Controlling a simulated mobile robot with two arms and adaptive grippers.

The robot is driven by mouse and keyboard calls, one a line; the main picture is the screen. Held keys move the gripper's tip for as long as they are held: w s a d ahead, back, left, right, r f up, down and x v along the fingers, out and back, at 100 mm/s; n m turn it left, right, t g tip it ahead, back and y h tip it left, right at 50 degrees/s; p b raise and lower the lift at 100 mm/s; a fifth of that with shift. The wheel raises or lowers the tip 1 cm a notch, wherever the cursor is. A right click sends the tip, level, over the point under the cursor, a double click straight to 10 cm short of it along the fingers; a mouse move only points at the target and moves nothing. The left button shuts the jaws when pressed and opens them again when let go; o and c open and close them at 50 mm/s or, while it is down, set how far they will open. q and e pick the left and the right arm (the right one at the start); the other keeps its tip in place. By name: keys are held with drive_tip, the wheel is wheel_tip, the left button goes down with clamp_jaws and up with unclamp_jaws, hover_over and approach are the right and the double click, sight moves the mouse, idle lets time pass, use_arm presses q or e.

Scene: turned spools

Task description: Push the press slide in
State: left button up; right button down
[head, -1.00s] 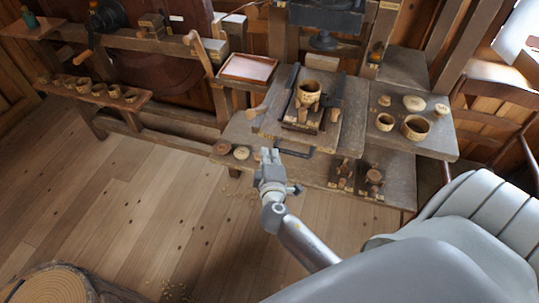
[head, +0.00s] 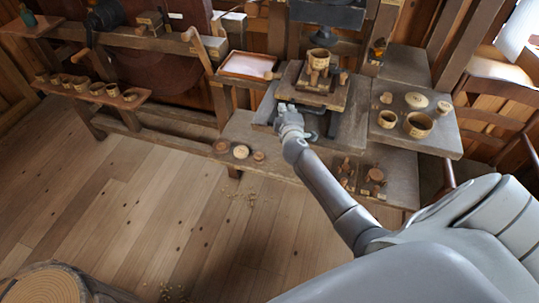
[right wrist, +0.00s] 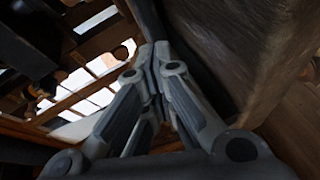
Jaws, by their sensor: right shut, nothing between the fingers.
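The press slide (head: 335,99) is a small wooden board with dark parts. It sits on the grey press table (head: 353,122), toward the back under the dark press head (head: 325,15). A light wooden cup (head: 319,58) stands on it between small wooden blocks. My right gripper (head: 284,107) is shut and empty at the front left of the slide. A dark handle (head: 312,136) shows partly behind my right arm. Whether the fingers touch the slide or handle I cannot tell. The right wrist view shows the closed fingers (right wrist: 153,58) beside a dark edge. My left gripper is not in view.
A side shelf at the right (head: 440,143) holds cups and discs. A lower shelf (head: 238,131) holds several small wooden pieces. A shallow tray (head: 248,65) stands left of the press. The floor in front (head: 170,205) is open.

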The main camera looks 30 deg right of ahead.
sight(288, 96)
drive_tip(key=w+d, duration=0.2)
drive_tip(key=d, duration=0.1)
drive_tip(key=shift+w+f+b, duration=0.1)
drive_tip(key=shift+w+b, duration=0.1)
drive_tip(key=shift+b, duration=0.15)
drive_tip(key=shift+r, duration=0.2)
drive_tip(key=shift+w, duration=0.1)
